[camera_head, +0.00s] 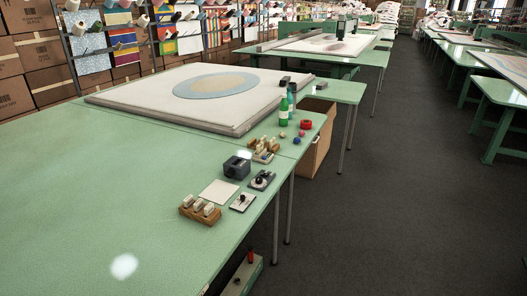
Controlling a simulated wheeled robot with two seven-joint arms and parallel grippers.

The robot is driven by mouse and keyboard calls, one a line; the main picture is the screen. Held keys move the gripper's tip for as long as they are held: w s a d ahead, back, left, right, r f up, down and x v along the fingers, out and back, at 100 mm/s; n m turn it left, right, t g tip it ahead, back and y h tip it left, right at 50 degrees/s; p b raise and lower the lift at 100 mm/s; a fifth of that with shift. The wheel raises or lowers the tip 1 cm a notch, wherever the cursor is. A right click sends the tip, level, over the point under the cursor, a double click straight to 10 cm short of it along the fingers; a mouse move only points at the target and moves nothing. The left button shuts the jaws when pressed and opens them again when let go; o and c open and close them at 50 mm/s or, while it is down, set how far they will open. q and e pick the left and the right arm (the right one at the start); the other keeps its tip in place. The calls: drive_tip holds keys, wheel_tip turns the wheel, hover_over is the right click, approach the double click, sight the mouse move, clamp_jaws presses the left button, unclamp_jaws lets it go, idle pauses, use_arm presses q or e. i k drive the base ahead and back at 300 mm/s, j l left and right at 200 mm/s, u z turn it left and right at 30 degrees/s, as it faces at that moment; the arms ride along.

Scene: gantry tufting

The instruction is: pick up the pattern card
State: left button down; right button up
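A flat, pale cream square (218,192), which looks like the pattern card, lies on the green table (110,210) near its right edge in the head view. A wooden block with several pale pieces in it (201,210) sits just in front of it, close to its near edge. A dark box (237,167) stands just behind it. Its top face is uncovered. Neither of my grippers shows in this view.
Small dark devices on pale plates (243,202) and (262,180) lie right of the card. Green bottles (284,110), a red ring (306,125) and a wooden holder (265,148) stand farther back. A thick pale panel (150,97) covers the table's far part. The left foreground is bare.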

sight(259, 147)
drive_tip(key=i+l+u, duration=0.15)
drive_tip(key=i+l, duration=0.8)
drive_tip(key=i+j, duration=0.05)
drive_tip(key=i, duration=0.05)
